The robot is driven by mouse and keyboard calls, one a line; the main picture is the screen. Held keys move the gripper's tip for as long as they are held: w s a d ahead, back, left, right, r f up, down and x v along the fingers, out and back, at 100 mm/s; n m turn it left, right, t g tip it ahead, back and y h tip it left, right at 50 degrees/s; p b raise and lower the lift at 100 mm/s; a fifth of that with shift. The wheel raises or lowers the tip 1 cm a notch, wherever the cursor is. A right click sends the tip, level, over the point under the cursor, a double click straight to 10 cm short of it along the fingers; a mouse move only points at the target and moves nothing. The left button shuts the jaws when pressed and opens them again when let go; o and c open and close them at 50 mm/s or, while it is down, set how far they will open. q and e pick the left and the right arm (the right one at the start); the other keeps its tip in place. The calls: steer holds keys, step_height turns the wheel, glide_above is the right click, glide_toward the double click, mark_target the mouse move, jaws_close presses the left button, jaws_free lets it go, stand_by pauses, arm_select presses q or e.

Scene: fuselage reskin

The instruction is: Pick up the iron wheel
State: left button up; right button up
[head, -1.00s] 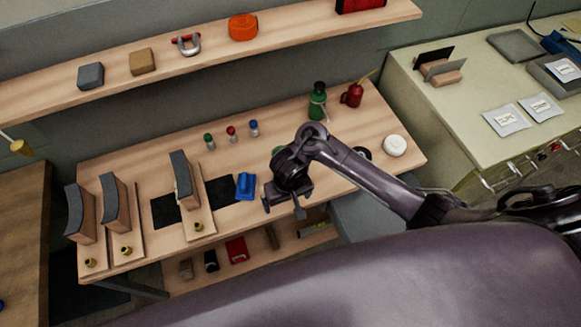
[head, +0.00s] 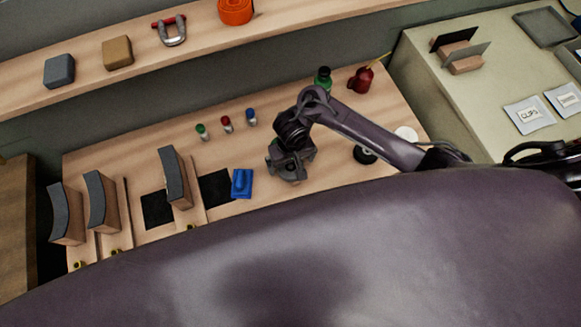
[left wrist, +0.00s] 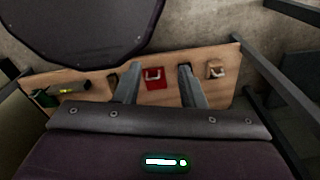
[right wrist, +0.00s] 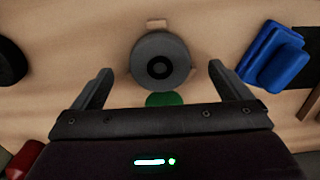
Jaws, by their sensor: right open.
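In the right wrist view a grey round disc with a dark ring at its centre, seemingly the iron wheel (right wrist: 160,60), sits over the wooden bench with small tan pieces showing at its edge. My right gripper (right wrist: 160,69) is open, pointing down, with one finger on each side of the disc in that view; contact cannot be told. In the head view my right gripper (head: 290,172) is low over the bench, right of a blue tool (head: 242,183), and hides the disc. My left gripper (left wrist: 160,66) is open and empty, over a low shelf.
A green piece (right wrist: 165,99) lies beside the disc, partly hidden by my gripper. A black round thing (head: 365,155), a red can (head: 361,80) and a green bottle (head: 322,79) stand to the right. Curved-top blocks (head: 174,178) stand at left. My body hides the bench front.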

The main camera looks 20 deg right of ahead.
mark_target(290, 166)
steer(key=f, duration=0.3)
steer(key=shift+w+b, duration=0.3)
steer(key=shift+w, duration=0.1)
steer(key=shift+f, duration=0.35)
steer(key=c, duration=1.5)
arm_select(q)
steer(key=shift+w+d+f, duration=0.1)
steer(key=shift+w+f, duration=0.3)
steer(key=shift+w, duration=0.4)
arm_select(e)
steer(key=shift+c, duration=0.2)
steer(key=shift+r, duration=0.15)
